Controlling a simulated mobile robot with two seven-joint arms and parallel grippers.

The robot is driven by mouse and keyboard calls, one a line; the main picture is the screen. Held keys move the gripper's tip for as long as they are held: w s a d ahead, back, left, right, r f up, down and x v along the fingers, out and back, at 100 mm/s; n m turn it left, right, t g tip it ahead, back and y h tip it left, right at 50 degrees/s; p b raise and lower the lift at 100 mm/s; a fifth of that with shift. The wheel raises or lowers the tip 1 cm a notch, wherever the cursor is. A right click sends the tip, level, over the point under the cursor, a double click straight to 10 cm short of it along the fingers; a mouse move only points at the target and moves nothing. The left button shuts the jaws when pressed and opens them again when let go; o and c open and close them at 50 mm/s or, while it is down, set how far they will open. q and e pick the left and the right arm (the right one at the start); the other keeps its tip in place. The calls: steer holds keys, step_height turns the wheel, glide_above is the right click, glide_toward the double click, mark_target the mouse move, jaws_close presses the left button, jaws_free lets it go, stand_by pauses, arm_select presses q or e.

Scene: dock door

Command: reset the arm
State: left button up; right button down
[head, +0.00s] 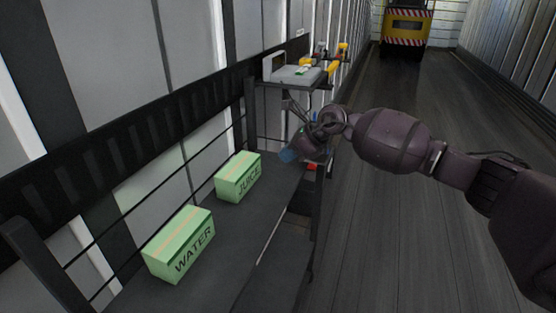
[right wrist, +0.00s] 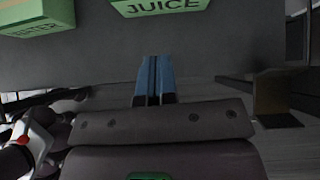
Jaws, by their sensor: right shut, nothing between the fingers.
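My right arm reaches in from the right in the head view, and its gripper (head: 290,156) is over the far right part of the dark shelf (head: 245,235). In the right wrist view the blue fingers of the right gripper (right wrist: 154,78) are together with nothing between them. A green box marked JUICE (head: 238,178) stands on the shelf, to the left of the gripper and apart from it. A green box marked WATER (head: 179,245) stands nearer on the same shelf. Both boxes also show at the top of the right wrist view. My left gripper is not in view.
A raised stand with a grey device (head: 292,73) and yellow parts is just beyond the right gripper. A dark rail and wall panels run along the left. A yellow vehicle (head: 407,25) with striped edges is far back. The floor (head: 390,215) at right is clear.

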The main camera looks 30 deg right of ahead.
steer(key=shift+v, duration=0.8)
